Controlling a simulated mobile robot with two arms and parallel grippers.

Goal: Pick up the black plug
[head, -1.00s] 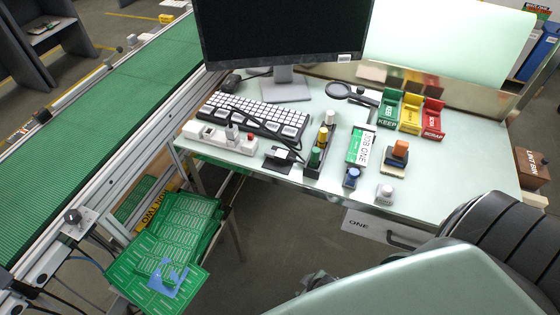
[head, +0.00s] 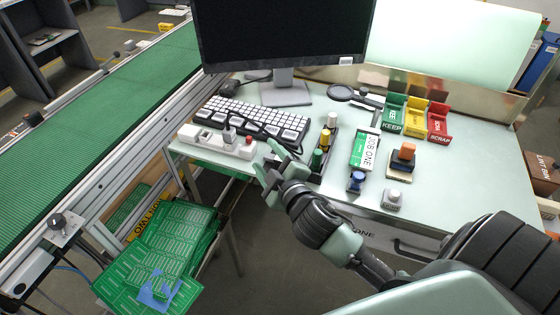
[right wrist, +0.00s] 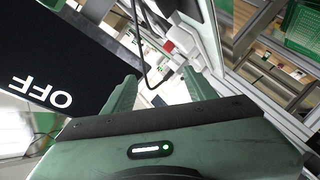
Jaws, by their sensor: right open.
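My right gripper (head: 268,157) is open at the front left edge of the table, its fingers pointing toward the power strip. It covers the spot where a small black item with a pale top stood, so the black plug is mostly hidden in the head view. In the right wrist view my open gripper (right wrist: 160,77) has no clear object shut between its fingers. A thin black cable (right wrist: 138,45) runs down near the fingertips there; I cannot clearly make out the plug. The white power strip (head: 216,141) has a grey plug and a red switch. My left gripper is out of view.
A keyboard (head: 255,119) and monitor (head: 284,35) stand behind. A stamp rack (head: 325,153), a green-white box (head: 365,150) and other stamps stand to the right. Green boards (head: 165,250) lie below left. A black surface marked OFF (right wrist: 65,60) fills the wrist view's left.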

